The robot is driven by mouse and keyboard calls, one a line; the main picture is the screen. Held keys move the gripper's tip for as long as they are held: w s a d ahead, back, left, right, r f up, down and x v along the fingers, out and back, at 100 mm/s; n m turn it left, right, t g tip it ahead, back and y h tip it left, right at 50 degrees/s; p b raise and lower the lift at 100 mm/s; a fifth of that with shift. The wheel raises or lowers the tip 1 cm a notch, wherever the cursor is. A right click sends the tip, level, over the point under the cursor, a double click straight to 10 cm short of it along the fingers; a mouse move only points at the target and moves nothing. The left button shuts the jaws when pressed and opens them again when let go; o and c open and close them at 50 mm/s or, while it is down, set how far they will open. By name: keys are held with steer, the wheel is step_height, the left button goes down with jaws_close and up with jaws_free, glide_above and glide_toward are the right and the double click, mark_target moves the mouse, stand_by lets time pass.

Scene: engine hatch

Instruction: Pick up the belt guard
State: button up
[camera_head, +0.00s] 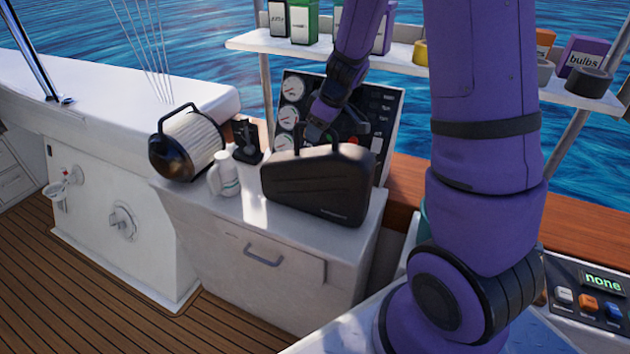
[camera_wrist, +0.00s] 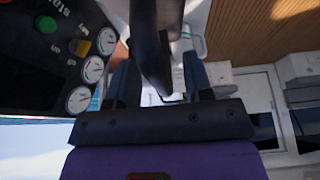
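The belt guard appears to be the black moulded cover (camera_head: 318,187) with a top handle, standing upright on the white cabinet's top. My gripper (camera_head: 317,135) points down at the cover's handle, in front of the gauge panel. In the wrist view my gripper's two dark fingers (camera_wrist: 160,85) stand apart, with a black bar, seemingly the handle (camera_wrist: 151,45), between them. A bright gap shows between the bar and the right finger, so the gripper looks open. Contact on the left side cannot be told.
A pleated filter in a black frame (camera_head: 188,142), a white bottle (camera_head: 224,174) and a small black stand (camera_head: 246,142) share the cabinet top (camera_head: 190,196). The gauge panel (camera_head: 380,112) stands close behind the gripper. A shelf (camera_head: 390,66) with boxes and tape rolls hangs above.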

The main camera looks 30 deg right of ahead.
jaws_close()
steer(key=shift+r, duration=0.1)
stand_by(1.2)
